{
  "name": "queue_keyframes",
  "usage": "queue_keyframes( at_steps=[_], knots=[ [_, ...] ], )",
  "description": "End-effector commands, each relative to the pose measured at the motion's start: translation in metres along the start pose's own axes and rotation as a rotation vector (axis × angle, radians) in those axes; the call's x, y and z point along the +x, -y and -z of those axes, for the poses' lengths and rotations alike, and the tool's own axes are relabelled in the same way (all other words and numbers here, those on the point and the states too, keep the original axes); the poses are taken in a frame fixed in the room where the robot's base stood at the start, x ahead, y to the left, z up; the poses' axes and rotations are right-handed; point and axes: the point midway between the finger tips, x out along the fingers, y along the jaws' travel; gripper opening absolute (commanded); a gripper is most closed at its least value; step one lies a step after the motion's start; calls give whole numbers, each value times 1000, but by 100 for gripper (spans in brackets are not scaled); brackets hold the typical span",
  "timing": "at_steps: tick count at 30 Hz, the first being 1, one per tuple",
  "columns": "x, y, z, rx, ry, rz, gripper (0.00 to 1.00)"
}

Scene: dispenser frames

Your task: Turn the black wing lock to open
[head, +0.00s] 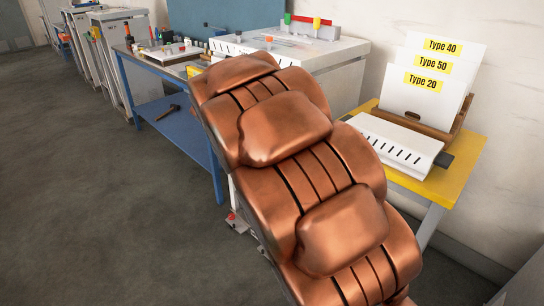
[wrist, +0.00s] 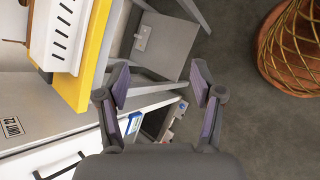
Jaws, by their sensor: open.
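I cannot pick out a black wing lock for certain in either view. A white slotted unit (head: 394,145) lies on a yellow-topped table (head: 440,188) at the right of the head view. A small black part (head: 444,160) sticks out at its right end; its shape is too small to tell. The slotted unit also shows at the top left of the wrist view (wrist: 63,28). My gripper (wrist: 160,86) is open and empty in the wrist view, to the right of the yellow table edge and apart from the unit. My copper arm hides the middle of the head view.
White cards labelled Type 40, 50 and 20 (head: 434,75) stand in a wooden holder (head: 425,128) behind the unit. A blue table (head: 178,118) with small items and a large white machine (head: 345,75) stand behind my arm. The floor (head: 90,200) at left is clear.

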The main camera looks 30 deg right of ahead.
Motion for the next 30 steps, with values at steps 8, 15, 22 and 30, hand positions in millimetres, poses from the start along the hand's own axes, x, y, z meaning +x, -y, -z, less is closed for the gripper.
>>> queue_keyframes(
  at_steps=[8, 15, 22, 30],
  knots=[
    [25, -66, 67, -199, 133, -202, 67],
    [38, -111, 135, -380, 244, -363, 67],
    [48, -138, 211, -554, 342, -507, 67],
    [60, -146, 308, -742, 436, -663, 67]
  ],
)
